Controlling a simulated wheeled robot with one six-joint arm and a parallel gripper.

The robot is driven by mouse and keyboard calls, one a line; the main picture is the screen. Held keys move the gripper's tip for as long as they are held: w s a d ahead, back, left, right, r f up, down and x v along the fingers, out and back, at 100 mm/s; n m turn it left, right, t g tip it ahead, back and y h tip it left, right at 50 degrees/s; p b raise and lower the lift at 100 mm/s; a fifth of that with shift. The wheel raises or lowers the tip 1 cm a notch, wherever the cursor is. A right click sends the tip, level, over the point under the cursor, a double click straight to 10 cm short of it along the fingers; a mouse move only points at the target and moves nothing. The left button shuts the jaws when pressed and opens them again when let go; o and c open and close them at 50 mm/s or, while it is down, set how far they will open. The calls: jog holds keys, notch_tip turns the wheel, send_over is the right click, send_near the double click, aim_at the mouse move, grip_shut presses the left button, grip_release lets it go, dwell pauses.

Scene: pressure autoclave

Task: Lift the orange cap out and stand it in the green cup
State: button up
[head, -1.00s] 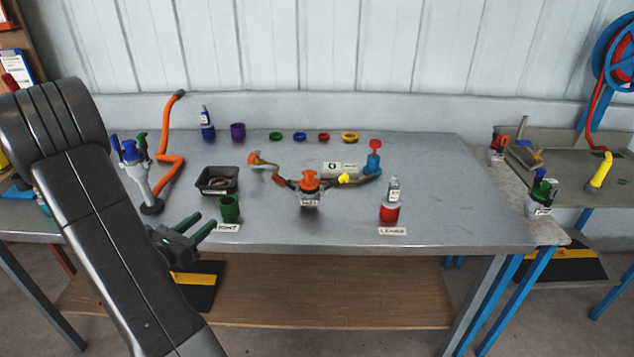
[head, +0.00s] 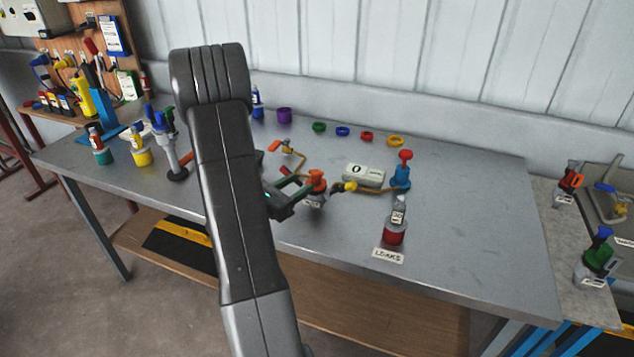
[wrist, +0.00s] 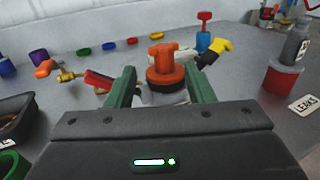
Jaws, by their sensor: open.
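The orange cap (head: 317,178) sits upright on a small grey fitting (head: 315,200) in the pipe run on the metal table. In the wrist view the orange cap (wrist: 164,68) shows between and beyond my open green fingers. My gripper (head: 298,187) is open and empty, with its fingertips just left of the cap in the head view; it also shows in the wrist view (wrist: 161,82). The rim of the green cup (wrist: 8,166) shows at the lower left of the wrist view. My arm hides the cup in the head view.
A black tray (wrist: 22,104) lies left of my gripper. A yellow-handled valve (head: 345,187), a blue fitting with a red top (head: 401,177) and a bottle in a red holder (head: 396,232) stand to the right. Several coloured rings lie behind. The table's front right is clear.

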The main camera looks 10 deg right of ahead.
aim_at(313, 176)
jog(key=p+x, duration=0.1)
jog(key=x, duration=0.2)
jog(key=p+x, duration=0.1)
jog(key=x, duration=0.2)
jog(key=shift+s+d+r, duration=0.1)
jog(key=shift+d+r, duration=0.15)
jog(key=shift+d, duration=0.15)
jog(key=shift+d+f, duration=0.1)
jog(key=shift+d, duration=0.1)
jog(key=shift+c, duration=0.2)
grip_shut()
